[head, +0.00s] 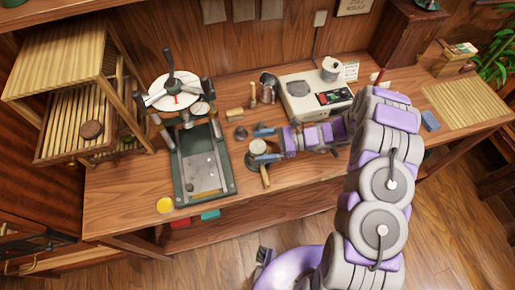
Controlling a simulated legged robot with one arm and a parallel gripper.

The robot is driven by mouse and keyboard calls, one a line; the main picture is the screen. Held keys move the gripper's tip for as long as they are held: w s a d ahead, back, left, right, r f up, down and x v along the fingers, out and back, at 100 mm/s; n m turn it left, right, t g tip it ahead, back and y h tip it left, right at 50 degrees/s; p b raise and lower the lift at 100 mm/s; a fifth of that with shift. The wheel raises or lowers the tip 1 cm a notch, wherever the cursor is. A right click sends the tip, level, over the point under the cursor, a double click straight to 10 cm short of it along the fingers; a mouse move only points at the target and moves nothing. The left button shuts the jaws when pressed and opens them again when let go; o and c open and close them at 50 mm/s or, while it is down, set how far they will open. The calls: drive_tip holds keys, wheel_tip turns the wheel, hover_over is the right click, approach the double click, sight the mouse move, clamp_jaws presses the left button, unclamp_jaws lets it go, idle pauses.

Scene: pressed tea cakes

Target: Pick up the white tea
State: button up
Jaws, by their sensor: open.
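My gripper (260,144) reaches left over the wooden table, with its two blue fingers spread apart. A pale round piece (258,147) with a dark rim lies between or just below the fingers. A wooden handle (265,177) shows below it, and I cannot tell whether the two are joined. I cannot tell if the fingers touch the round piece. No readable label marks the white tea. A dark brown round cake (92,129) lies on the slatted rack at the left. A small white container (331,68) stands at the back of the table.
A press (178,194) with a wheel and dark base stands left of my gripper. A beige device (293,105) stands behind it. Small dark cups (240,132) and a tan block (234,114) lie near. A bamboo mat (470,104) lies at the right.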

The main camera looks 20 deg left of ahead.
drive_tip(key=shift+c, duration=0.2)
drive_tip(key=c, duration=1.1)
drive_tip(key=shift+r, duration=0.1)
